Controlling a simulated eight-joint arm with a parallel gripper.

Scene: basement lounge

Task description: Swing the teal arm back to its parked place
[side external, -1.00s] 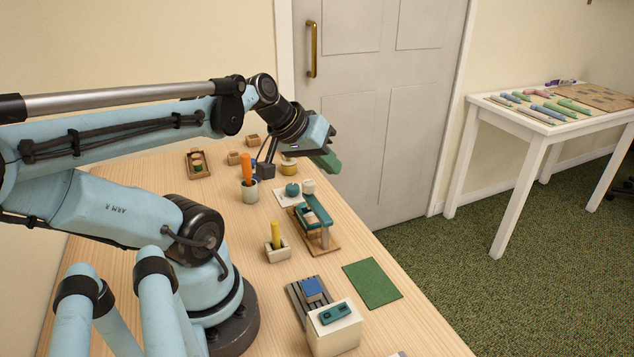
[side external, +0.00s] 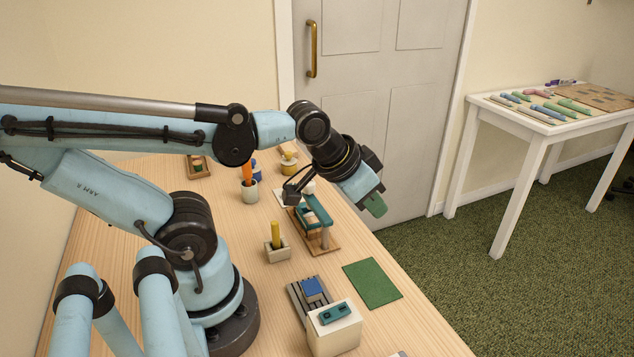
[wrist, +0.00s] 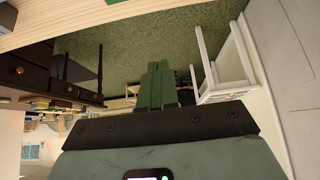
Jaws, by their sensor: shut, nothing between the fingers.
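The teal arm (side external: 316,209) is a short bar on a post that stands on a wooden base (side external: 327,248) near the right edge of the table, in the side view. Part of its far end and the things behind it are hidden by my wrist. My gripper (side external: 376,206) has green fingers and hangs in the air past the table's right edge, to the right of the teal arm and apart from it. In the wrist view my gripper's fingers (wrist: 157,86) are together and empty, with carpet and furniture beyond. The teal arm does not show there.
A holder with a yellow peg (side external: 275,241), a cup with an orange handle (side external: 249,186), a green mat (side external: 372,284) and a white box with a teal top (side external: 335,331) stand around it. The door (side external: 385,120) is behind. Clear tabletop lies left of the yellow peg.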

